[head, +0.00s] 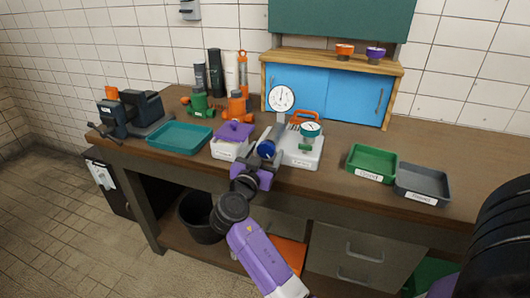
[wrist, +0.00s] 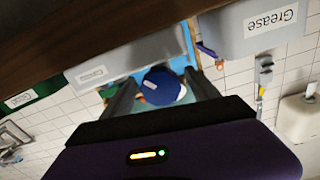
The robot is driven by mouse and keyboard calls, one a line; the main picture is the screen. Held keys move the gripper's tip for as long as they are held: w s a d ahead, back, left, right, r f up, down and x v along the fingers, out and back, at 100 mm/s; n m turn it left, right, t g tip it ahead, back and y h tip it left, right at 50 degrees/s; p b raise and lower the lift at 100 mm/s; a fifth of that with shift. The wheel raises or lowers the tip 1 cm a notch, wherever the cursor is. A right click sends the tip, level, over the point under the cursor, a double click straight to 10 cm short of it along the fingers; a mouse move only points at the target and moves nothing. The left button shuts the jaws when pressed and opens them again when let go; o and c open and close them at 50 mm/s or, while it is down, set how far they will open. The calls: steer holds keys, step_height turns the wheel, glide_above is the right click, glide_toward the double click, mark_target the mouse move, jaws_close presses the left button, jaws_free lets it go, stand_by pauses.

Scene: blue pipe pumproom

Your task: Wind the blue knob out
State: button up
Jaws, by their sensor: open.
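In the wrist view the round blue knob (wrist: 160,86) has a small white mark and sits between my two grey fingers. My gripper (head: 267,151) is open around the knob; a gap shows on the finger sides in the wrist view (wrist: 163,92), though I cannot tell about contact.
A teal tray (head: 180,138) and vise (head: 131,113) are further left. A green tray (head: 373,163) and grey tray (head: 422,184) are right. The bench edge runs close under my gripper.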

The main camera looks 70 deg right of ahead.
steer(key=c, duration=1.4)
steer(key=shift+o, duration=0.2)
steer(key=shift+n, duration=0.3)
